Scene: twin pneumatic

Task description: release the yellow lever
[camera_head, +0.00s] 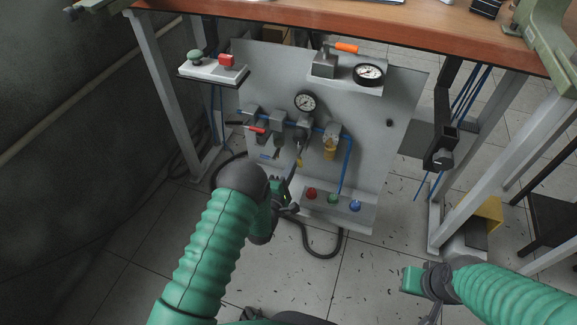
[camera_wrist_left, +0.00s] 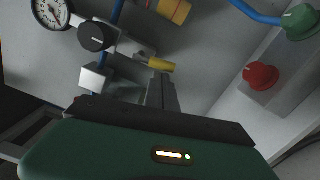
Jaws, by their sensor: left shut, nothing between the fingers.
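The small yellow lever (camera_head: 299,162) is on the pneumatic line of the grey panel, below the round gauge. In the left wrist view the lever (camera_wrist_left: 162,66) lies just beyond the tips of my left gripper (camera_wrist_left: 161,78). My left gripper (camera_head: 293,182) is shut with nothing in it, in front of the panel and just below the lever. Whether its fingertips touch the lever I cannot tell. My right gripper (camera_head: 435,308) is low at the right, far from the panel and partly cut off by the frame edge.
The panel (camera_head: 375,140) carries a gauge (camera_head: 305,101), a yellow bowl (camera_head: 330,150), an orange-red handle (camera_head: 257,130) and red (camera_head: 311,193), green (camera_head: 332,199) and blue (camera_head: 355,206) knobs. Blue tubes and a black hose (camera_head: 318,254) run nearby. A wooden table (camera_head: 440,38) stands above.

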